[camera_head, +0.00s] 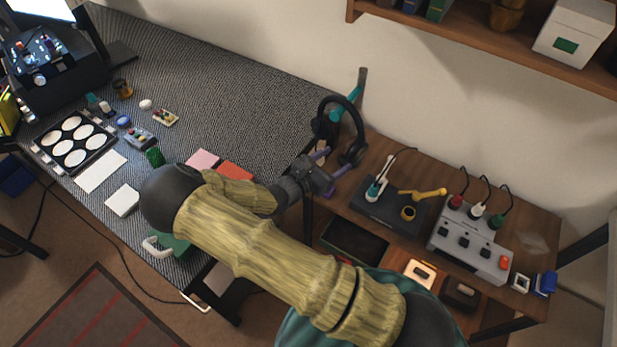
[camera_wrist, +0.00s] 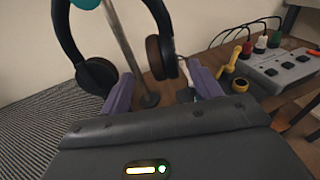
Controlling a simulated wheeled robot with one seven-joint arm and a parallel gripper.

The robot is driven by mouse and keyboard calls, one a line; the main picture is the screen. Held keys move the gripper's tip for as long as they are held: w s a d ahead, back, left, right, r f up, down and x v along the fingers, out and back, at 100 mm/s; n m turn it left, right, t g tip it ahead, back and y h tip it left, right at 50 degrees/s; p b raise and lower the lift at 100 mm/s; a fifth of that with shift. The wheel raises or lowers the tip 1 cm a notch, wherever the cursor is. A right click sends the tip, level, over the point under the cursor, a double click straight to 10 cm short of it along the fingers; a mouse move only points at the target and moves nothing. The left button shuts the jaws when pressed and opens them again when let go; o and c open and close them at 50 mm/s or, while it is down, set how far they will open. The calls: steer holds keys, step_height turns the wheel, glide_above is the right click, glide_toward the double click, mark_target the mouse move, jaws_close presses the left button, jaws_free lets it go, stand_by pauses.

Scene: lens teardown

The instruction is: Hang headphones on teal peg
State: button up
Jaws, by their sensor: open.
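Whether the band rests on the peg is hard to tell. In the wrist view, the headphones' left cup (camera_wrist: 97,76) and right cup hang on either side of the grey pole (camera_wrist: 122,42). The teal peg (camera_wrist: 86,3) is cut off at the top edge, as is the headband. My gripper (camera_head: 332,166) is open just below and in front of the headphones. Its purple fingers (camera_wrist: 158,75) are apart, with no grip on the headphones seen.
A wooden side table (camera_head: 385,150) holds a dark box with a yellow lever (camera_head: 423,194) and a grey switch box (camera_head: 470,248) with cables. A wall shelf (camera_head: 480,40) overhangs at upper right. The patterned desk (camera_head: 215,75) is mostly clear toward the back.

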steer(key=b+v, duration=0.1)
steer(key=v, duration=0.8)
steer(key=shift+a, duration=0.15)
steer(key=shift+s, duration=0.1)
steer(key=s+d+r+m+g+y+p, duration=0.2)
steer(key=s+d+m+g+y, duration=0.3)
steer(key=s+d+m+g, duration=0.45)
steer(key=s+d+r+m+t+y+p, duration=0.1)
steer(key=s+d+r+m+y, duration=0.1)
steer(key=r+m+y, duration=0.6)
step_height(320, 180, up, 5)
steer(key=d+m, duration=0.1)
steer(key=m, duration=0.7)
steer(key=shift+t, duration=0.35)
steer(key=shift+d, duration=0.15)
stand_by(1.4)
